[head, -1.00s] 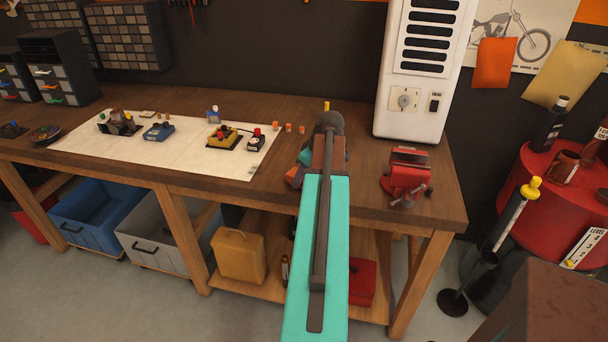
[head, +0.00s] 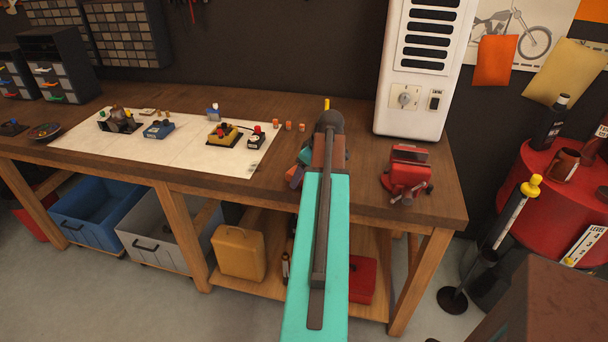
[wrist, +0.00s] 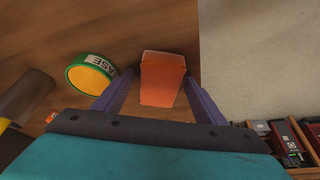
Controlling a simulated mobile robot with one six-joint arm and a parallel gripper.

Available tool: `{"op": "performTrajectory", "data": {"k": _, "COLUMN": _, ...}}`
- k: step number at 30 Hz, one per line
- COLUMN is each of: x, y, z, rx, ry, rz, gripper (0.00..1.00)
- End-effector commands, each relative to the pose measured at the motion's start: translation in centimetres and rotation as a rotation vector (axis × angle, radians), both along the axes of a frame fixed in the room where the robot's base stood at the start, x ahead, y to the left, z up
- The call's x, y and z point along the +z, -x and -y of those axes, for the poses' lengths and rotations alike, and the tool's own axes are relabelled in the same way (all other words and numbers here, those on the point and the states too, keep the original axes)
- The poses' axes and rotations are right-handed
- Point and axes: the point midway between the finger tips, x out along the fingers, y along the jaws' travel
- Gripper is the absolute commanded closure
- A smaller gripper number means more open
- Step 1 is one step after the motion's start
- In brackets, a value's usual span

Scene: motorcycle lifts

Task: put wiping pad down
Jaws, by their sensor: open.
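An orange block, which I take to be the wiping pad (wrist: 162,85), is between the two purple fingers of my gripper (wrist: 160,76) in the wrist view. The fingers are open, one on each side of it. The pad is over the wooden bench top close to its edge; I cannot tell whether it rests flat on the wood. In the head view my own arm covers most of the gripper and the pad.
A green-rimmed tin with a yellow lid (wrist: 90,76) stands just left of the pad. A dark cylindrical thing (wrist: 25,97) is farther left. In the head view a red vise (head: 405,174) is right of my arm and a white mat (head: 190,150) lies left.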

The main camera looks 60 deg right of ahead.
Motion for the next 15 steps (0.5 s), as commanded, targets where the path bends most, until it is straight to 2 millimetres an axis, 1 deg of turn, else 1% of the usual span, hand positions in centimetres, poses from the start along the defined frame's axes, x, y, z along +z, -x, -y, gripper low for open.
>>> {"op": "performTrajectory", "data": {"k": 8, "x": 1.2, "y": 0.4, "z": 0.0, "rx": -0.001, "ry": 0.002, "rz": 0.001, "gripper": 0.35}}
{"op": "performTrajectory", "data": {"k": 15, "x": 3.4, "y": 1.3, "z": 0.0, "rx": -0.001, "ry": 0.002, "rz": 0.001, "gripper": 0.35}}
